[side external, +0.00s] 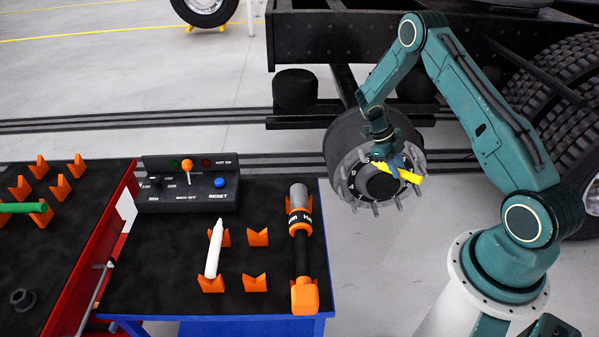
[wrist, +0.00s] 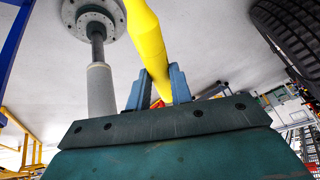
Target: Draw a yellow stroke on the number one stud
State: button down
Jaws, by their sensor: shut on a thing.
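The wheel hub (side external: 347,187) hangs under the dark truck frame, with several studs around its rim and small white digits on its face. Which stud is number one is too small to tell. My gripper (side external: 398,166) is in front of the hub, shut on a yellow marker (side external: 411,175). The marker lies across the hub face, tilted down to the right; I cannot tell whether its tip touches a stud. In the wrist view, the blue fingers of my gripper (wrist: 157,86) grip the yellow marker (wrist: 149,42), which runs up out of the frame. The hub is not seen there.
A blue cart (side external: 140,290) holds a white marker (side external: 214,248) on orange rests, an empty pair of rests, a black-and-orange tool (side external: 302,250) and a control box (side external: 190,190). A green marker (side external: 22,207) lies on the red cart. A tyre (side external: 560,75) stands behind my arm.

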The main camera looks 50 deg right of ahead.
jog(key=s+d+f+m+y, duration=0.1)
jog(key=m, duration=0.1)
jog(key=s+d+f+m, duration=0.1)
jog(key=s+m, duration=0.1)
jog(key=s+d+f+m+g+y, duration=0.1)
jog(key=m, duration=0.1)
jog(key=shift+s+y, duration=0.25)
jog(key=shift+y, duration=0.05)
jog(key=shift+w+d, duration=0.1)
jog(key=shift+d, duration=0.05)
jog(key=shift+w+d, duration=1.9)
jog(key=shift+w+d, duration=0.45)
jog(key=shift+d, duration=0.05)
dwell(1.0)
jog(key=shift+s+d, duration=0.15)
jog(key=shift+s, duration=0.05)
dwell(0.8)
jog(key=shift+w+a, duration=0.35)
jog(key=shift+a, duration=0.05)
dwell(1.8)
jog(key=shift+d, duration=0.1)
